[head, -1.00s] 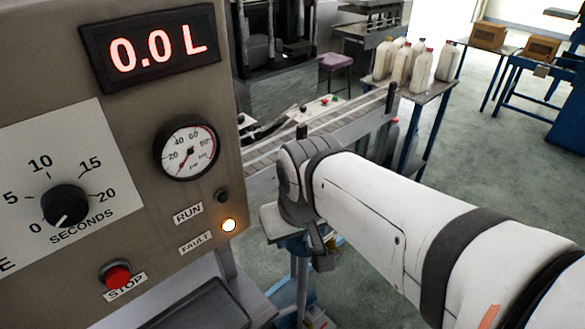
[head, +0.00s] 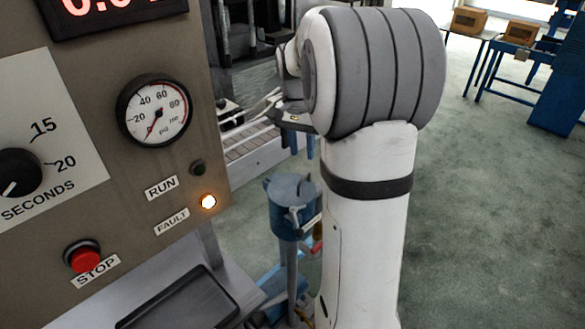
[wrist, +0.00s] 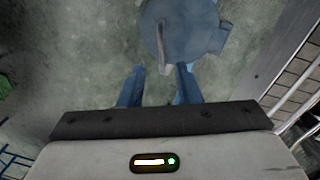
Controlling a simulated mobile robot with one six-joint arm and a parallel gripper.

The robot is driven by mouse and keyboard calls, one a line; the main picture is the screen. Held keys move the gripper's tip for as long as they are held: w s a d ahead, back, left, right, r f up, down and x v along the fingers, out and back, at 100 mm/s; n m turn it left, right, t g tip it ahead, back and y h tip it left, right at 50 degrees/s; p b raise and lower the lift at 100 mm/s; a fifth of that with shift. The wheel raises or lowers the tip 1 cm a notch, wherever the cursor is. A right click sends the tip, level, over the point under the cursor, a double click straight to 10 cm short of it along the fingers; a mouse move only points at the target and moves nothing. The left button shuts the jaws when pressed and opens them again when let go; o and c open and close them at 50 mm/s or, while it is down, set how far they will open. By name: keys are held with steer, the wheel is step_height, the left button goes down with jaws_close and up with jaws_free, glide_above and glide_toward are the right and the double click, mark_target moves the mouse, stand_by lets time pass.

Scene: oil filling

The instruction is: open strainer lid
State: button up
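The strainer (head: 290,210) is a blue-grey pot on a post, beside the control panel in the head view. Its round lid (head: 290,186) lies on top and looks shut, with a light handle (head: 296,214) at the near side. In the wrist view the lid (wrist: 190,28) is at the top, with a pale handle-like bar (wrist: 163,48) pointing down toward my fingers. My gripper (wrist: 158,84) is open and empty, its two blue fingers apart and seemingly short of the bar. In the head view my gripper (head: 303,142) is above the strainer, partly hidden by my arm.
The control panel (head: 110,120) with a gauge, a lit fault lamp and a red stop button stands close at left. A conveyor (head: 245,145) runs behind the strainer. Blue tables with boxes (head: 480,20) stand far back right. The floor at right is clear.

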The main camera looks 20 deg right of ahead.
mark_target(305, 178)
steer(key=f, duration=0.7)
steer(key=shift+s+d+f+p, duration=0.25)
steer(key=shift+s+p, duration=0.05)
steer(key=shift+c, duration=0.5)
jaws_close()
